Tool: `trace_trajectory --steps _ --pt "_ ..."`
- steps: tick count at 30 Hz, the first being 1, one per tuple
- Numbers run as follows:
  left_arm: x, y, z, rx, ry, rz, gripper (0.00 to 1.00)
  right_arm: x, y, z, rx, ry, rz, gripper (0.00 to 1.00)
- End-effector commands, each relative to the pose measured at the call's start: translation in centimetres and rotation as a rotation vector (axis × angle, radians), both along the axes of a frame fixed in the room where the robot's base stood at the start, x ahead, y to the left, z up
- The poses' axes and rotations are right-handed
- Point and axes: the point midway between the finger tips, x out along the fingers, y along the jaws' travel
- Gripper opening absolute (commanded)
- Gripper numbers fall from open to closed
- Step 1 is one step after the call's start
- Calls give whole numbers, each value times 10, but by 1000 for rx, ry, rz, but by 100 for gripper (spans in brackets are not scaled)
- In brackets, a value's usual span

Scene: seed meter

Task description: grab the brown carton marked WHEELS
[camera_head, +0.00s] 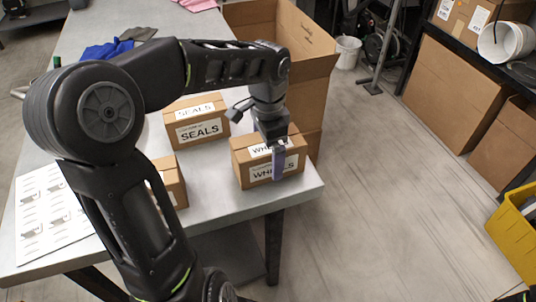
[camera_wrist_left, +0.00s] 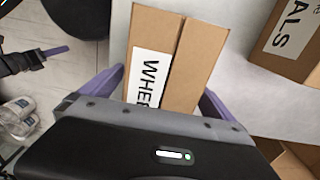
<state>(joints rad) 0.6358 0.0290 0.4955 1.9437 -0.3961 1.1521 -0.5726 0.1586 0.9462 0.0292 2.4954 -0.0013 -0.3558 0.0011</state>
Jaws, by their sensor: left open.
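The brown carton marked WHEELS (camera_head: 240,160) stands on the grey table near its right front corner, with white labels on its top and front. My left gripper (camera_head: 278,160) is above and in front of it, covering part of the labels. In the left wrist view, the WHEELS carton (camera_wrist_left: 190,60) lies between the two purple fingers of my left gripper (camera_wrist_left: 163,92), one on each side. The fingers are open, and I cannot tell whether they touch the carton.
The SEALS carton (camera_head: 196,122) stands behind and left of the WHEELS carton. Another carton (camera_head: 172,182), partly hidden by my arm, is at left. A large open cardboard box (camera_head: 300,60) stands beyond the table. A printed sheet (camera_head: 45,215) lies at left.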

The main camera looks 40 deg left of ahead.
Motion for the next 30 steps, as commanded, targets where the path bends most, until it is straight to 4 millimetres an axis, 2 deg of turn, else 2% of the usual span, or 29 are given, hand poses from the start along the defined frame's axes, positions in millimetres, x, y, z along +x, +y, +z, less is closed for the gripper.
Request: trace_trajectory --steps 2,30 --pt "0 0 0 0 0 0 98 0 0 0 0 0 0 36" --pt "0 0 0 0 0 0 21 0 0 0 0 0 0 36"
